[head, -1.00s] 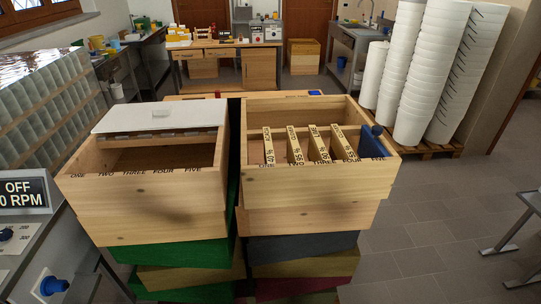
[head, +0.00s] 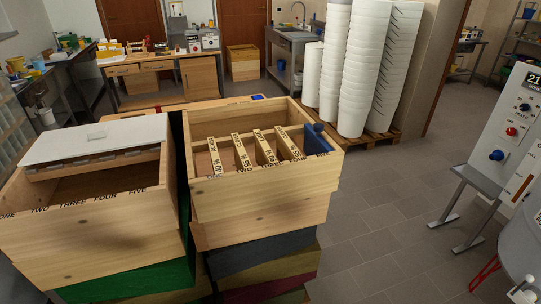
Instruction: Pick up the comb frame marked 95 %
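Several wooden comb frames hang upright in the right-hand open wooden box (head: 262,200), their labelled top bars showing. The second bar from the left (head: 240,152) seems to be the comb frame marked 95 %, near the slot word TWO. The marking is very small now and reads a little better in the earlier head view. Other comb frames stand beside it: one to its left (head: 214,156) and two to its right (head: 265,147) (head: 289,145). The lower parts of the frames are hidden by the box's front wall. Neither of my grippers is in view.
A blue board with a knob (head: 317,141) fills the right end of the box. A second wooden box (head: 85,235), half covered by a white lid (head: 95,139), stands close on the left. White bucket stacks (head: 360,70) stand behind right; open floor (head: 385,215) lies right.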

